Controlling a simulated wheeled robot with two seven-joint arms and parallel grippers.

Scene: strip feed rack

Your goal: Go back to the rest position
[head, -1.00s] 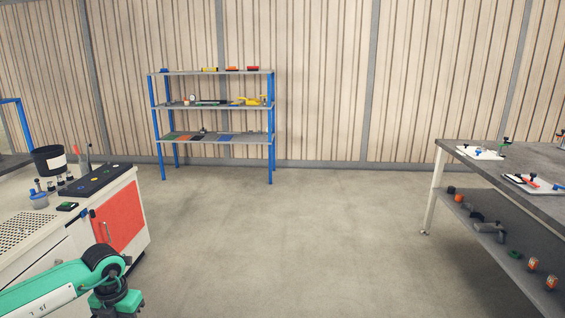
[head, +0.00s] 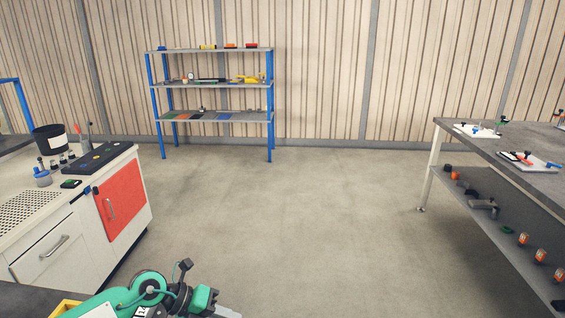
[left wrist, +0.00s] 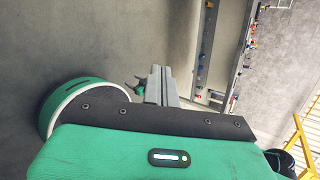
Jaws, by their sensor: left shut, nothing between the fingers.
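My left arm comes in low at the bottom left of the head view. Its gripper (head: 228,313) is at the bottom edge, partly cut off, with pale grey fingers pointing right. In the left wrist view the two grey fingers of this gripper (left wrist: 161,84) lie together, shut, with nothing between them, over grey floor. My right gripper is in neither view.
A white cabinet (head: 50,250) with a red door (head: 122,202) stands at left. A blue-post shelf (head: 215,83) stands at the back wall. A grey-topped workbench (head: 480,145) is at right. A yellow edge (head: 66,307) shows bottom left. The middle floor is clear.

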